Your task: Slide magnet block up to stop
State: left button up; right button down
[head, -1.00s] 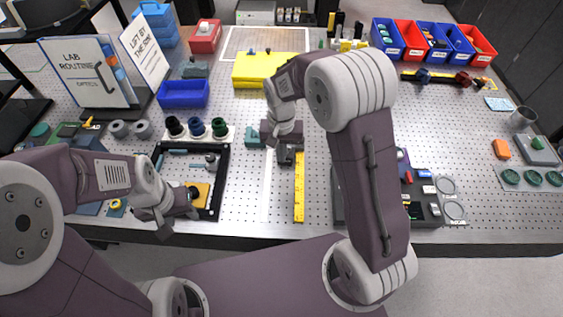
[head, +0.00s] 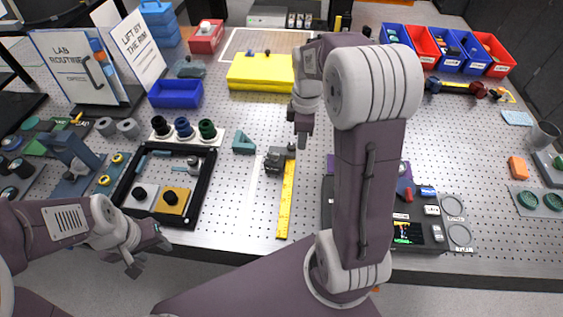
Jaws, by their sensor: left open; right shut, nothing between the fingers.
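A small dark grey block (head: 275,160), which looks like the magnet block, sits on the perforated table at the far end of a yellow ruler (head: 285,205). A teal angled piece (head: 243,142) stands to its upper left, with a gap between them; I cannot tell whether it is the stop. My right gripper (head: 304,142) is shut and empty, pointing down just to the upper right of the block, apart from it in the picture. My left gripper (head: 143,262) is open and empty at the front edge of the table, below the black-framed tray.
The black-framed tray (head: 197,210) holds knobbed pieces on the left. A yellow block (head: 262,72) and a blue bin (head: 176,93) stand behind. A dark device (head: 408,233) lies right, partly hidden by my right arm. Table is clear between tray and ruler.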

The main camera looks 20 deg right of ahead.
aim_at(283, 160)
jog(key=f, duration=1)
jog(key=shift+s+f, duration=0.15)
jog(key=shift+s, duration=0.1)
jog(key=shift+w+a+r+p, duration=0.25)
jog(key=shift+w+a+p, duration=0.1)
jog(key=shift+w+a, duration=0.65)
pick_arm(q)
jog(key=shift+a+r, duration=0.15)
jog(key=shift+a, duration=0.2)
pick_arm(e)
jog(key=shift+w+a, duration=0.15)
jog(key=shift+a, duration=0.5)
jog(key=shift+w+a+p, duration=0.4)
jog(key=shift+a+p, duration=0.1)
jog(key=shift+a, duration=0.1)
jog(key=shift+w+a, duration=0.1)
pick_arm(q)
jog(key=shift+r, duration=0.4)
